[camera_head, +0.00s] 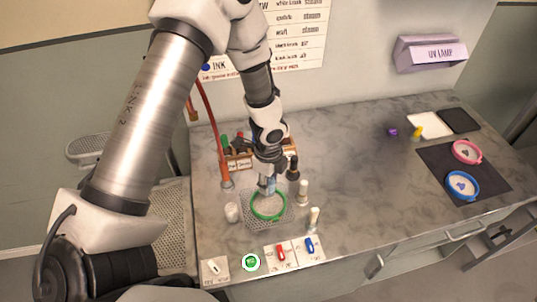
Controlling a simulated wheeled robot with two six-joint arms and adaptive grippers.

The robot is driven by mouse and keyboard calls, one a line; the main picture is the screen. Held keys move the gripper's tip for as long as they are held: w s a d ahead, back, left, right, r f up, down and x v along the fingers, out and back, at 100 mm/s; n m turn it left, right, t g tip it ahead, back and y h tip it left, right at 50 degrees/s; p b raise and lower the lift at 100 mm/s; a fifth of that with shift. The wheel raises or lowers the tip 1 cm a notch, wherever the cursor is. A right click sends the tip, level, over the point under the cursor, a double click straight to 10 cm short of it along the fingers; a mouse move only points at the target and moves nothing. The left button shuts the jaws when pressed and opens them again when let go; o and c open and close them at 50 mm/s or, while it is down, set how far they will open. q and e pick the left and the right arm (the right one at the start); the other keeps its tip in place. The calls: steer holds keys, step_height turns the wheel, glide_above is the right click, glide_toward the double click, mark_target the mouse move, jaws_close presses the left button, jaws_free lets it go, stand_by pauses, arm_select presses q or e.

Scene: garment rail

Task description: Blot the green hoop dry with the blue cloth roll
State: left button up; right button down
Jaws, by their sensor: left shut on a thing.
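The green hoop (268,217) lies on a grey mesh mat (247,222) near the front left of the marble counter. My left gripper (268,180) points down over the hoop's far edge. It is shut on the blue cloth roll (267,190), of which a small pale-blue part shows below the fingers. The roll's lower end is at or just above the hoop's far side; I cannot tell whether they touch. My right gripper is not in view.
Cards with red (281,253) and blue (310,245) items lie in front. A dark mat (437,158) with pink (467,152) and blue (462,186) hoops is at right. The counter's middle is clear.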

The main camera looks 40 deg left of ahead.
arm_select(q)
steer(key=shift+f, duration=0.1)
stand_by(0.4)
step_height(320, 180, down, 6)
steer(key=b, duration=0.5)
steer(key=shift+f+b, duration=0.4)
steer(key=shift+f, duration=0.05)
stand_by(1.8)
steer(key=shift+s, duration=0.1)
step_height(320, 180, up, 7)
steer(key=p, duration=0.7)
steer(key=shift+r, duration=0.1)
